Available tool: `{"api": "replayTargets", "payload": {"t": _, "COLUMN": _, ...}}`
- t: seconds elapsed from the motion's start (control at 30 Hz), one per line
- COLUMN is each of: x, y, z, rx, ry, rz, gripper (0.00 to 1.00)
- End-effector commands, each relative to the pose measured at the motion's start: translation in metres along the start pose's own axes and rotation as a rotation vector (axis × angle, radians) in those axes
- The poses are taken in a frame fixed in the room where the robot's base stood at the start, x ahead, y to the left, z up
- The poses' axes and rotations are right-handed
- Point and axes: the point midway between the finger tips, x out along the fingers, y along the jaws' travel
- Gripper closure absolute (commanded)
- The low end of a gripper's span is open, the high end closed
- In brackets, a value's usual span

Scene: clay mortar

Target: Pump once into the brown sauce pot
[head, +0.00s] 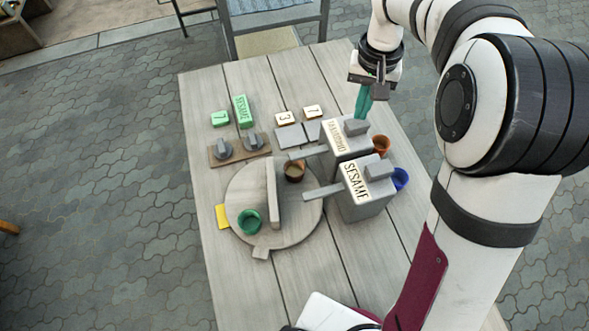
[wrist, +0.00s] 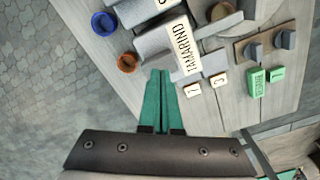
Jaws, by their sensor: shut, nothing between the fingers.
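The brown sauce pot (head: 293,172) sits on the round turntable (head: 240,185), near the end of the spout of the grey TAMARIND dispenser (head: 337,138). A green pot (head: 250,222) is on the other side of the turntable's upright divider (head: 273,195). The grey SESAME dispenser (head: 362,207) stands nearer, its spout reaching over the turntable. My gripper (head: 363,112) has teal fingers, shut and empty, pointing down close to the TAMARIND dispenser's raised top block (head: 356,127). The wrist view shows the fingertips (wrist: 162,76) beside the TAMARIND label (wrist: 183,47); contact cannot be told.
An orange-brown cup (head: 381,145) and a blue cup (head: 401,179) stand behind the dispensers. A board with two grey knobs (head: 240,147), green tiles (head: 242,111) and white number tiles (head: 285,118) lie at the far side. The table's left strip is mostly clear.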

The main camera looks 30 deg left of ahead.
Motion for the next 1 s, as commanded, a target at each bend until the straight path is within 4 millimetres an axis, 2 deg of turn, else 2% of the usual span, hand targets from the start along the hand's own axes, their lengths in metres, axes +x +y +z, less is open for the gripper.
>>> {"api": "replayTargets", "payload": {"t": 1.0, "x": 0.015, "y": 0.000, "z": 0.000, "rx": 0.000, "ry": 0.000, "rz": 0.000, "gripper": 1.00}}
